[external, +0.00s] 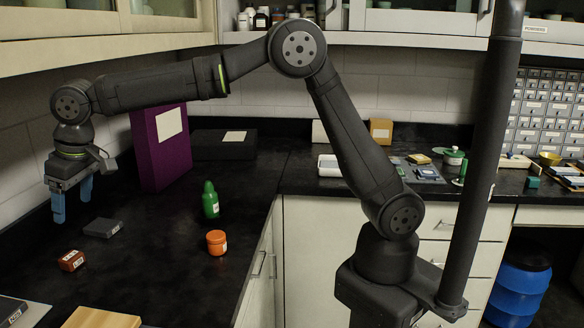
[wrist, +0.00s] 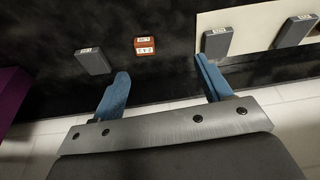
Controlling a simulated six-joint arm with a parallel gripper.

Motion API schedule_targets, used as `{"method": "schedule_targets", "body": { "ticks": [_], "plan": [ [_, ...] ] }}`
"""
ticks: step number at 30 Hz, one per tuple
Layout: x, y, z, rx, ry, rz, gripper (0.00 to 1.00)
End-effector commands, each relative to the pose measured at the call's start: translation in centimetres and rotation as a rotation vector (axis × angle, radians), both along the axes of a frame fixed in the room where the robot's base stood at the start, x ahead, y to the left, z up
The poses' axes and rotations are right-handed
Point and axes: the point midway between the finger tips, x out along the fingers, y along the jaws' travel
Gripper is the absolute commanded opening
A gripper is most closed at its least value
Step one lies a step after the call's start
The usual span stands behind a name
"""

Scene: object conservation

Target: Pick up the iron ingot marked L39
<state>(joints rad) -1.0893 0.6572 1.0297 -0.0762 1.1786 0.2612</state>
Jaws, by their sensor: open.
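A dark grey ingot-like block (external: 100,228) with a small pale label lies on the black bench, just right of and below my gripper in the external view. It seems to be the left grey block (wrist: 94,61) in the wrist view. Two more grey labelled blocks, a nearer one (wrist: 218,43) and one at the edge (wrist: 294,31), lie on a pale board at the right. The labels are too small to read, so I cannot tell which is L39. My gripper (external: 72,206) points down, open and empty above the bench; its blue fingers (wrist: 162,70) are wide apart.
A red-brown labelled block (external: 71,261) sits between the grey ones in the wrist view (wrist: 145,45). A purple box (external: 160,150) stands behind my gripper. A green bottle (external: 210,200) and an orange jar (external: 216,243) stand to the right. The pale board (wrist: 258,35) is flat.

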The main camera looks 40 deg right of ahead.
Motion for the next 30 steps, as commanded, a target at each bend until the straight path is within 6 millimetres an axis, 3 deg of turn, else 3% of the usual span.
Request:
{"method": "schedule_targets", "body": {
  "ticks": [3,6,11,24,30],
  "plan": [
    [3.4,0.8,-0.7,0.006,-0.005,-0.131,0.71],
    [4.8,1.1,-1.0,0.01,-0.008,-0.195,0.71],
    [5.7,1.4,-2.6,0.009,-0.008,-0.22,0.71],
    [7.9,2.9,-11.1,0.01,-0.008,-0.218,0.71],
    [8.3,3.2,-12.6,0.012,-0.009,-0.217,0.71]
  ]
}}
